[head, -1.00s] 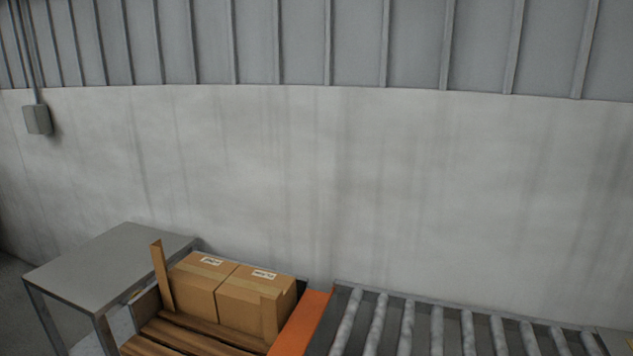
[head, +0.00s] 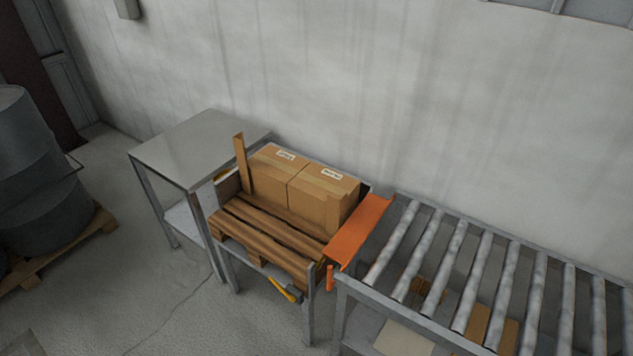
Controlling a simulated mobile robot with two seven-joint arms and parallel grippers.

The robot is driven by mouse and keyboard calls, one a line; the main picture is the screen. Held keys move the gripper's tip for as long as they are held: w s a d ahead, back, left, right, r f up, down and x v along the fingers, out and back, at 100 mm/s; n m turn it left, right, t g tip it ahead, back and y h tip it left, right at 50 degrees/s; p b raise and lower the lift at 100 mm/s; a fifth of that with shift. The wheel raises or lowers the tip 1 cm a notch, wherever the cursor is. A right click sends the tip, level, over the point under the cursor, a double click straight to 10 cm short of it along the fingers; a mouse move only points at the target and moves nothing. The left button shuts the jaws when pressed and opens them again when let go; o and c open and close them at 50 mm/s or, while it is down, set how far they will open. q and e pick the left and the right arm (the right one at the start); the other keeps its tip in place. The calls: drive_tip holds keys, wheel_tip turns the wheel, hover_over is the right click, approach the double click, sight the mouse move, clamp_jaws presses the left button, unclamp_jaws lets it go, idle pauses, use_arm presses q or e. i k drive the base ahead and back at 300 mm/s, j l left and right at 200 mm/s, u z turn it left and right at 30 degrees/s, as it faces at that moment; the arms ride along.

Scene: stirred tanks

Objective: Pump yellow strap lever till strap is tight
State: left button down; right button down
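In the head view a yellow lever (head: 284,288) hangs at the front side of a grey metal stand, below the wooden pallet (head: 270,232). A dark part shows beside the lever; whether it is the ratchet is too small to tell. Neither of my grippers is in view.
An orange plate (head: 359,232) lies between the pallet stand and a roller conveyor (head: 470,275) on the right. A grey metal table (head: 200,145) stands at the left. Drums (head: 38,185) sit on a pallet at far left. The floor in front is clear.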

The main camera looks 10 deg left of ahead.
sight(280, 287)
drive_tip(key=i+j, duration=0.1)
drive_tip(key=j, duration=0.55)
drive_tip(key=i+j, duration=0.1)
drive_tip(key=j, duration=0.55)
drive_tip(key=i+j+z, duration=0.1)
drive_tip(key=j, duration=0.55)
drive_tip(key=i+j, duration=0.1)
drive_tip(key=j, duration=0.5)
